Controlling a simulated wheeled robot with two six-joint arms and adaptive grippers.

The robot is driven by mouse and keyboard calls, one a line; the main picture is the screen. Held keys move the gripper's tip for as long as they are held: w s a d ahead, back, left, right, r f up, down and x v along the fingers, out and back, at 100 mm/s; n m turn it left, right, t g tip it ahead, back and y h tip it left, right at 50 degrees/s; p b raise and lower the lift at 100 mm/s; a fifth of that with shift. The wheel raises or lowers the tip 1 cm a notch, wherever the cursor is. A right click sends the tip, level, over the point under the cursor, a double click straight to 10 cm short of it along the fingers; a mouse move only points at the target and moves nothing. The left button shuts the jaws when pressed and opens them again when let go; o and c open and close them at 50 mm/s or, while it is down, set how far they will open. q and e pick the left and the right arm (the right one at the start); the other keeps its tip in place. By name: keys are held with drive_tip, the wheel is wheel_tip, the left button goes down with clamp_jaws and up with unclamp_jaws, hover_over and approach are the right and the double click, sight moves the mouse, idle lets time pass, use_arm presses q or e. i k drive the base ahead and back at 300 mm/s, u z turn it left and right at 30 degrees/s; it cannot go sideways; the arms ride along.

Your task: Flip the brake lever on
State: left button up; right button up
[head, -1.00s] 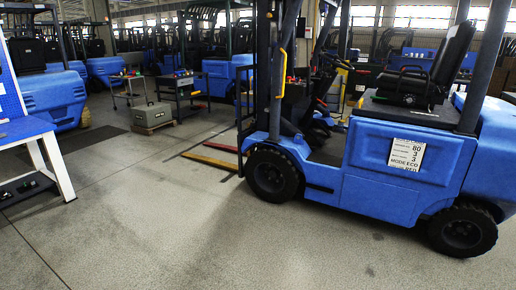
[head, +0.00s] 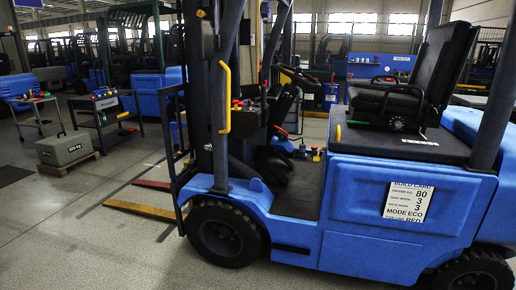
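A blue forklift (head: 350,200) stands side-on, filling the middle and right of the head view. Its black seat (head: 405,95) is at the right and its steering wheel (head: 298,75) is in front of the seat. Small coloured controls (head: 240,104) sit on the dash behind the mast. Neither of my grippers is in view.
A white card (head: 407,201) reading "MODE ECO" is on the forklift's side. A yellow grab handle (head: 225,97) is on the front post. Forks (head: 143,210) extend left near the floor. A grey weight (head: 65,149) and carts (head: 107,115) stand at left. Floor at lower left is clear.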

sight(263, 89)
drive_tip(key=z, duration=0.45)
drive_tip(key=i, duration=1.3)
drive_tip(key=z, duration=0.7)
drive_tip(key=i, duration=1.1)
drive_tip(key=u, duration=0.9)
drive_tip(key=i, duration=0.7)
drive_tip(key=u, duration=0.45)
